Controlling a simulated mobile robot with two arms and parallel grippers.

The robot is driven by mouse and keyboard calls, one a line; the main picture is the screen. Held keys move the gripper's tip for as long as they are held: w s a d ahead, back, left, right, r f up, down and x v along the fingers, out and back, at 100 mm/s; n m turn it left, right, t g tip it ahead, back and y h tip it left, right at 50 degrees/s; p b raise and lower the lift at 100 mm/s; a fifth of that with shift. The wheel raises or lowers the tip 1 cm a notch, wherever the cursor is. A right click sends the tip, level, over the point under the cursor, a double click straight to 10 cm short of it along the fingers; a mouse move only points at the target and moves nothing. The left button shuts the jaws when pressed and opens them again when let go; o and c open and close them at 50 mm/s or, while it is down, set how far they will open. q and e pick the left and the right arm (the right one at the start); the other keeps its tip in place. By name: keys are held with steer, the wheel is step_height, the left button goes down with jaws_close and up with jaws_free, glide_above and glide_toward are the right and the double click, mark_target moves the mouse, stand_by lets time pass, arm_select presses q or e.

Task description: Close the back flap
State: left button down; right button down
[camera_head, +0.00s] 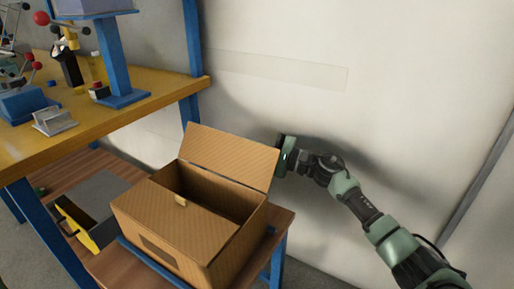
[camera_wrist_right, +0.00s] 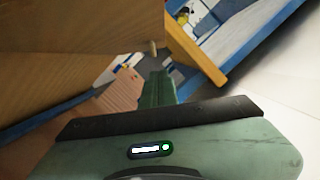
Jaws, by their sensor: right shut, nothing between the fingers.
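The cardboard box (camera_head: 165,230) stands on a small table. Its back flap (camera_head: 231,154) stands up, tilted, at the far side of the opening. The front flap (camera_head: 183,215) lies over the near part of the box, with a small tab at its edge. My right gripper (camera_head: 281,155) is shut and empty, just beside the right edge of the back flap; I cannot tell whether they touch. In the right wrist view the closed fingers (camera_wrist_right: 157,88) point away, with brown cardboard (camera_wrist_right: 75,50) close on the left. My left gripper is out of view.
A yellow-topped workbench (camera_head: 110,103) with blue legs, carrying fixtures, stands at the left. The small table's wooden top (camera_head: 281,221) shows right of the box. A pale wall (camera_head: 400,90) is behind. A yellow-and-dark object (camera_head: 97,232) is low at left.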

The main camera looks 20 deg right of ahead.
steer(key=shift+s+a+r, duration=0.35)
steer(key=shift+a, duration=0.05)
